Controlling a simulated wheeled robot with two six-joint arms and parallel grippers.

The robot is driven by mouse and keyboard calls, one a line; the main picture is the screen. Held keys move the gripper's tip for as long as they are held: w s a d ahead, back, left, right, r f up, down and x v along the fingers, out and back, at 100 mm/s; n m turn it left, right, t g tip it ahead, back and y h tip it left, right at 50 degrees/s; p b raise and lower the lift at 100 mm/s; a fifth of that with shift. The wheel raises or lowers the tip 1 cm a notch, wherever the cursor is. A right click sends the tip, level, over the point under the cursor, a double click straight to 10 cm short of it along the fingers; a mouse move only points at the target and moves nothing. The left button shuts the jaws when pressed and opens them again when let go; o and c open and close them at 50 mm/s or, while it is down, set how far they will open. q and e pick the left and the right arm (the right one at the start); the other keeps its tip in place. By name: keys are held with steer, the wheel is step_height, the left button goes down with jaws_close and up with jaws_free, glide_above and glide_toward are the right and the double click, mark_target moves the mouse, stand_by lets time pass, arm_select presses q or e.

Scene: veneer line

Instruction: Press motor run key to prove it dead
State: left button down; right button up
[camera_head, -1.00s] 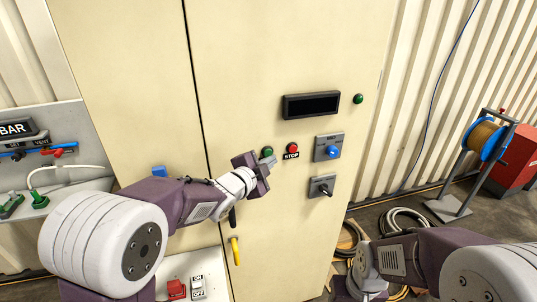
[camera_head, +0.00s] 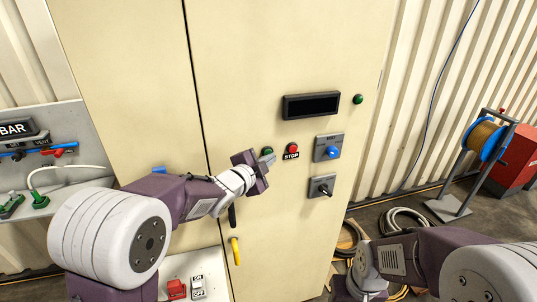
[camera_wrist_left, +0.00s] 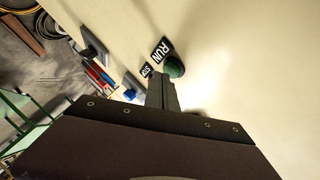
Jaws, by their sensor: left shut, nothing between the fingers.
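The green run key (camera_head: 267,151) sits on the cream cabinet door, left of the red stop button (camera_head: 292,148) with its STOP label. In the left wrist view the green key (camera_wrist_left: 174,68) shows beside the RUN label (camera_wrist_left: 160,50). My left gripper (camera_head: 268,160) is shut and empty, its fingertips just below and very close to the key. In the left wrist view the fingertips (camera_wrist_left: 161,78) stand beside the key; I cannot tell whether they touch it. My right arm shows at lower right, but its gripper is not in view.
A dark display (camera_head: 311,105) and a green lamp (camera_head: 358,99) are above the keys. A blue selector (camera_head: 332,152) and a black rotary switch (camera_head: 321,187) are to the right. A yellow handle (camera_head: 235,251) is below. A cable reel (camera_head: 486,139) stands at right.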

arm_select(q)
steer(key=shift+w+a, duration=0.1)
steer(key=shift+w, duration=0.15)
stand_by(0.4)
steer(key=shift+s+d+b, duration=0.3)
steer(key=shift+s+b, duration=0.25)
steer(key=shift+s, duration=0.25)
steer(key=s+b, duration=0.1)
steer(key=s+d+b, duration=0.1)
steer(key=s, duration=0.1)
steer(key=s+b, duration=0.1)
steer(key=shift+s+d+b, duration=0.25)
steer(key=shift+s+b, duration=0.1)
steer(key=shift+b, duration=0.05)
stand_by(0.3)
